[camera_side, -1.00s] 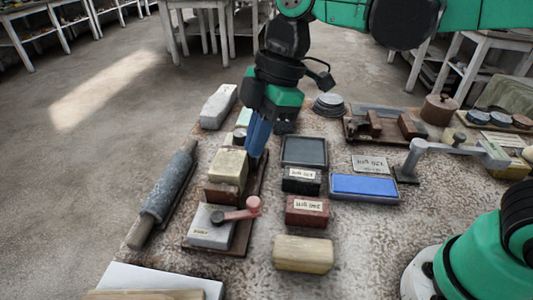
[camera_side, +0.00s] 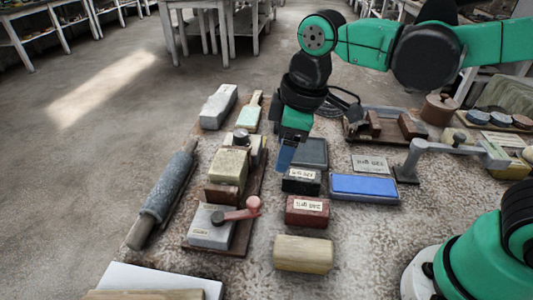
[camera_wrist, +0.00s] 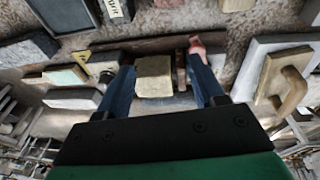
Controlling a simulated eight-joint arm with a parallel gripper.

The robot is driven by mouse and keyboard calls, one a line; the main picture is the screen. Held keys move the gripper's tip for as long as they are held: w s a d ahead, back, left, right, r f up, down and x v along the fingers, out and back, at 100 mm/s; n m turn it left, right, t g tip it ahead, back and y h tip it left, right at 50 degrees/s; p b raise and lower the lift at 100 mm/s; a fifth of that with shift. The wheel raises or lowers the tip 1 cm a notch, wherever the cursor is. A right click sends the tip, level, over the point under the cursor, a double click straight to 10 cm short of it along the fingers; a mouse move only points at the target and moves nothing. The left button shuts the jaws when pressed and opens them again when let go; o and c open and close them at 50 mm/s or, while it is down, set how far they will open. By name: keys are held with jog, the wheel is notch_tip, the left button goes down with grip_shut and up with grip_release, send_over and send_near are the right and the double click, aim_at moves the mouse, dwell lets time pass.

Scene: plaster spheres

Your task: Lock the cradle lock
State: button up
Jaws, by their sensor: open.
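The cradle is a dark brown wooden base (camera_side: 238,240) holding a cream block (camera_side: 229,167) and, nearer the camera, a pale grey box (camera_side: 211,226). A pinkish-red lever with a round knob (camera_side: 253,203) lies across the grey box, its dark pivot (camera_side: 217,217) at the left; I take it as the lock. My gripper (camera_side: 284,167) is open and empty, right of the cradle, its blue fingers apart from the lever. In the wrist view, the cream block (camera_wrist: 153,77) appears between my open fingers (camera_wrist: 161,66), and the red knob (camera_wrist: 195,43) shows beyond the right finger.
A dark red labelled box (camera_side: 307,211), a black labelled box (camera_side: 301,181) and a dark tray (camera_side: 313,152) stand right of the cradle. A blue pad (camera_side: 364,186) lies farther right. A grey roller (camera_side: 168,188) lies left.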

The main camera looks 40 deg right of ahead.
aim_at(253, 200)
jog(key=a+n, duration=0.1)
jog(key=a, duration=0.1)
jog(key=a+f+n+g, duration=0.1)
jog(key=a+n, duration=0.1)
jog(key=a+n+g, duration=0.1)
jog(key=n, duration=0.1)
jog(key=shift+w+a+f+h, duration=0.1)
jog(key=shift+a+f+h, duration=0.3)
jog(key=shift+f, duration=2.8)
grip_shut()
